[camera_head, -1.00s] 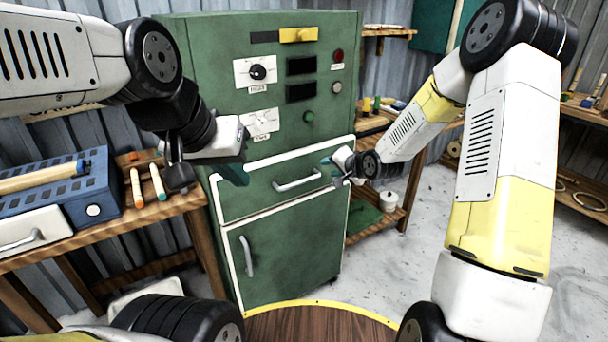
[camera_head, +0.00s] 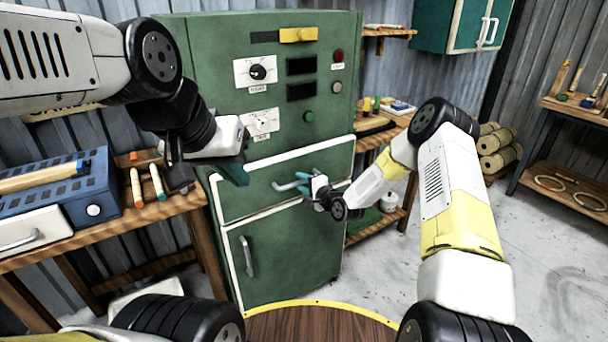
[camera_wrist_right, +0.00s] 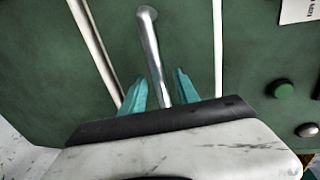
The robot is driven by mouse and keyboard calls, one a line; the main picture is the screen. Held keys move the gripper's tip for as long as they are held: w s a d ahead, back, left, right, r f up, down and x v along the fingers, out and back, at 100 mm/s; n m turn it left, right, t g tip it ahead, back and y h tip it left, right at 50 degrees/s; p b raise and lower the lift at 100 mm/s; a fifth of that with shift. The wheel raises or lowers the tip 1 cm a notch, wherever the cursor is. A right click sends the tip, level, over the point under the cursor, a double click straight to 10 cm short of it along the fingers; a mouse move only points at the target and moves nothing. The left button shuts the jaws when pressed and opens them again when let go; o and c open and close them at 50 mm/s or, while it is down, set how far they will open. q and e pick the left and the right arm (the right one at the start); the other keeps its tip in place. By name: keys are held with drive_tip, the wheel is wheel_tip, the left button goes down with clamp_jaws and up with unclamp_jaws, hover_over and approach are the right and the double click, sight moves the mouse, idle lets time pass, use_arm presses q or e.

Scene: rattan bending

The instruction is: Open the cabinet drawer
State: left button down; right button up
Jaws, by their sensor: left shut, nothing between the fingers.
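The drawer's silver bar handle (camera_head: 283,185) is partly hidden by my right gripper (camera_head: 306,184). In the right wrist view, the teal fingers of my right gripper (camera_wrist_right: 160,92) are open, one on each side of the handle (camera_wrist_right: 150,42), with gaps to the bar. My left gripper (camera_head: 236,172) is shut and empty, in front of the drawer's upper left part.
A lower door with its own handle (camera_head: 246,255) is below the drawer. Knobs and buttons sit on the panel above. A wooden bench (camera_head: 150,215) with a blue toolbox (camera_head: 60,190) is at left. A shelf (camera_head: 380,140) stands right of the cabinet. Floor at right is clear.

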drive_tip(key=shift+w+a+f, duration=0.15)
drive_tip(key=shift+w+a, duration=0.2)
drive_tip(key=shift+w, duration=0.15)
clamp_jaws()
idle(1.2)
